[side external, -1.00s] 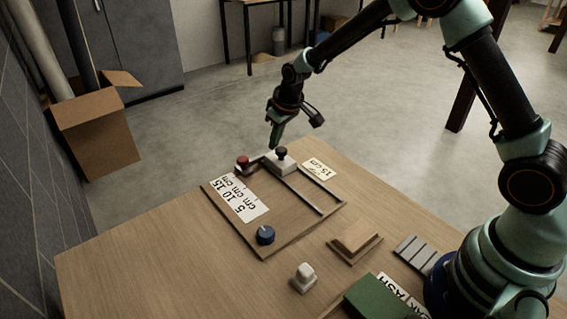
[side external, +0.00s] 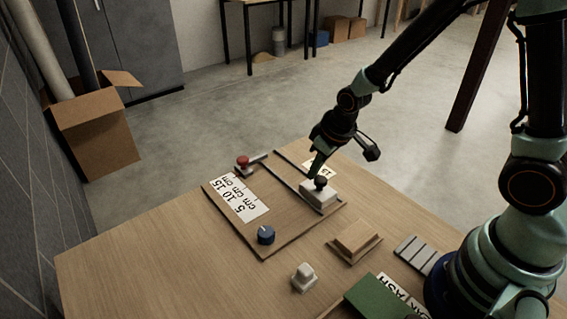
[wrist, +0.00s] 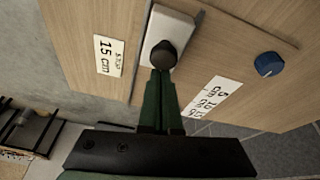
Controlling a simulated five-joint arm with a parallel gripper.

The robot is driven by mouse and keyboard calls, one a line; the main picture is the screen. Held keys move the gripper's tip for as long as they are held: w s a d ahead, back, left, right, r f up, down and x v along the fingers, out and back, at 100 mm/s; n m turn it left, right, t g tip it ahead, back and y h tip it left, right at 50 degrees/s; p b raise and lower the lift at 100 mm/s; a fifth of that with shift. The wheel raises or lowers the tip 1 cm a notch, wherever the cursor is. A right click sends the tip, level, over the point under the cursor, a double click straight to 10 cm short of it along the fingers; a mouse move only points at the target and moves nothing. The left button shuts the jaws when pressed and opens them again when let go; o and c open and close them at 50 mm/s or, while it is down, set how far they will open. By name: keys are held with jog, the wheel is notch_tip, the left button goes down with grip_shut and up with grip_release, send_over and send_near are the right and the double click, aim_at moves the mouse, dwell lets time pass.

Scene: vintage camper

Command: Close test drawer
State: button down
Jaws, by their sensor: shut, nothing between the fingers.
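The test drawer appears to be the white sliding block (side external: 313,195) with a black knob (side external: 321,183), between two dark rails (side external: 283,182) on a wooden board (side external: 270,215). In the side view it sits at the near right end of the rails. My gripper (side external: 318,176) is shut and empty, its fingertips just behind the knob, on its far side. In the wrist view the green fingertips (wrist: 158,76) are right up against the black knob (wrist: 163,55), touching or nearly so. The white block (wrist: 172,22) shows there too.
The board also carries a red button (side external: 243,161), a blue knob (side external: 266,235) and a 5-10-15 cm scale card (side external: 240,198). A wooden block (side external: 356,238), a white switch (side external: 304,277) and a green box (side external: 378,297) stand nearer on the table.

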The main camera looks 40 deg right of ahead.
jog(key=shift+s, duration=0.6)
jog(key=w, duration=0.3)
jog(key=shift+w+a, duration=0.3)
jog(key=shift+a, duration=0.1)
jog(key=shift+w+r, duration=0.2)
jog(key=shift+w, duration=0.15)
jog(key=s+d+r+m+t, duration=0.1)
jog(key=s+d+r, duration=0.1)
jog(key=s+r, duration=0.4)
jog(key=s+d+r+m, duration=0.1)
jog(key=s+d+r, duration=0.1)
jog(key=s+r, duration=0.5)
notch_tip(320, 180, up, 6)
jog(key=shift+s+d+f+t, duration=0.2)
jog(key=shift+s+d+t, duration=0.1)
jog(key=shift+d+t, duration=0.1)
